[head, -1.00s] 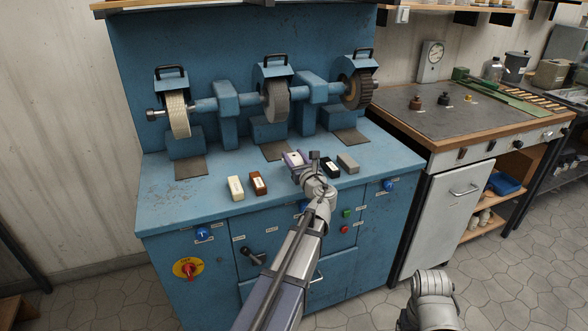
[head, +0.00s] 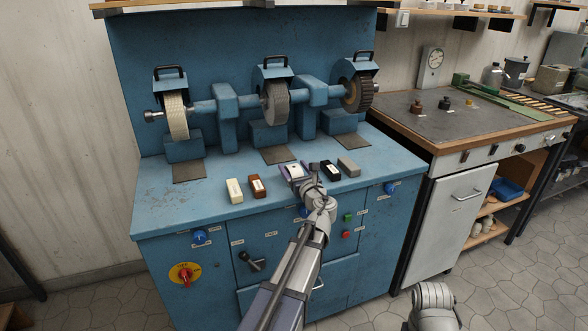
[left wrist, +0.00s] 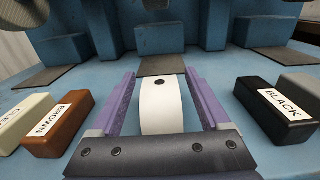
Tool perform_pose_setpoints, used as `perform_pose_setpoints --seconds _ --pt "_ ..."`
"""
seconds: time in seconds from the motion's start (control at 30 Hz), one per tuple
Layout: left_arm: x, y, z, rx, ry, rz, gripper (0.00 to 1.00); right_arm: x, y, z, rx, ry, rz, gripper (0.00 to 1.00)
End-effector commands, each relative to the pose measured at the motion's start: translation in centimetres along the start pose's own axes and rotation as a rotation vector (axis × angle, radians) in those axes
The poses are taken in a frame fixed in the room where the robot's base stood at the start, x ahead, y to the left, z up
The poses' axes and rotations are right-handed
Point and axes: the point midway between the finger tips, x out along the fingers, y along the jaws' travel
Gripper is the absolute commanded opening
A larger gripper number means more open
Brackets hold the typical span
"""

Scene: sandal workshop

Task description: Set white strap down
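The white strap (left wrist: 162,108) is a short, curved white band with a small dark hole near its far end. It lies between the two purple fingers of my left gripper (left wrist: 161,84), with narrow gaps at both sides, so the gripper looks open around it. In the head view the strap (head: 294,171) shows as a small white patch between the fingers of my left gripper (head: 292,170), low over the front of the blue bench (head: 210,211). Whether the strap rests fully on the bench is hard to tell. My right gripper is out of view.
To the left stand a cream block (head: 234,191) and a brown block (head: 257,187). To the right are a black block (head: 330,171) and a grey block (head: 348,166). Behind are several wheels and a dark pad (head: 277,154). The bench's left front is clear.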

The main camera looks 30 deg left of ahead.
Motion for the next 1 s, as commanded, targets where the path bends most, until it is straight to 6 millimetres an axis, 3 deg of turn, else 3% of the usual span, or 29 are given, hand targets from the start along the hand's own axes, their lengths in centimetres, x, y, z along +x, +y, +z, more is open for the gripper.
perform_pose_setpoints --seconds 0.27,0.7,1.0 --pt "0.0 0.0 0.6 0.0 0.0 0.0 0.79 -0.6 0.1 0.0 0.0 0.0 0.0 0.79" --pt "-8.6 0.2 0.3 0.0 0.0 -0.003 0.79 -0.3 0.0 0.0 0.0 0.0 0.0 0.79" --pt "-11.7 0.1 0.3 0.0 0.0 0.0 0.79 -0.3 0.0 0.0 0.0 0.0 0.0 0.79"
